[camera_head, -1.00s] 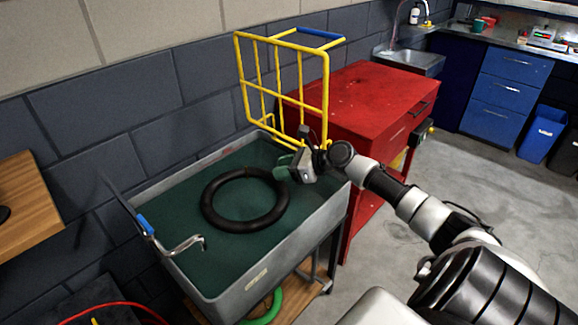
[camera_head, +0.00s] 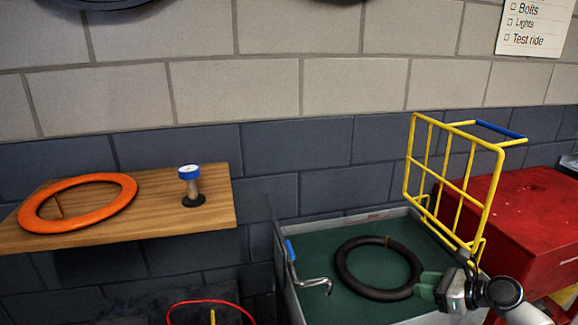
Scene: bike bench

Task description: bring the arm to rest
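My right gripper (camera_head: 427,286) comes in at the lower right, with green fingertips that show as two separate pads. It appears open, with nothing seen between the pads. The fingertips are beside the right edge of a black ring-shaped tube (camera_head: 349,281). I cannot tell whether they touch it. The tube lies in the grey basin (camera_head: 447,305), on its dark green surface. My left gripper is not in view.
A yellow wire rack (camera_head: 463,188) stands at the basin's back right, near my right gripper. A red cabinet (camera_head: 535,225) is at the right. A wooden shelf (camera_head: 150,222) holds an orange ring (camera_head: 75,220) and a blue-topped post (camera_head: 190,184). A bent metal lever (camera_head: 313,283) is at the basin's left.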

